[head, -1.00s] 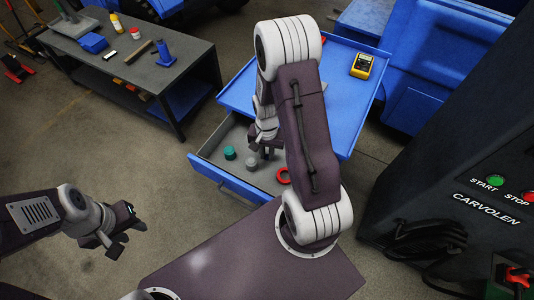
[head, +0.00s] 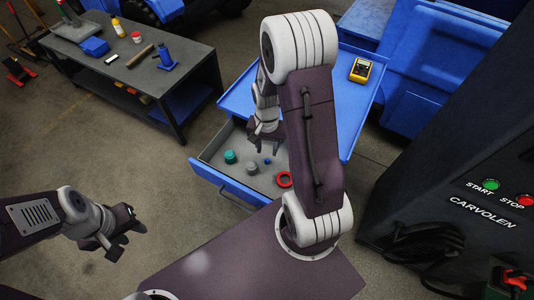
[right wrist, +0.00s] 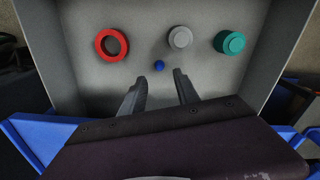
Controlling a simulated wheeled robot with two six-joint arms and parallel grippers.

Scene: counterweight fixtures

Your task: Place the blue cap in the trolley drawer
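The small blue cap (head: 267,161) lies on the floor of the pulled-out trolley drawer (head: 228,187). In the right wrist view, the cap (right wrist: 159,66) sits just beyond the fingertips, clear of the walls. My right gripper (head: 264,146) is above the drawer, pointing down. It is open and empty, with a gap between its fingers (right wrist: 159,77), apart from the cap. My left gripper (head: 127,238) is open and empty, over the floor at the left, far from the drawer.
A teal knob-like piece (right wrist: 230,42), a grey one (right wrist: 180,37) and a red ring (right wrist: 112,44) lie in the drawer. A yellow multimeter (head: 361,69) rests on the blue trolley top (head: 345,115). A workbench (head: 135,70) with tools stands left; a dark machine (head: 470,130) stands right.

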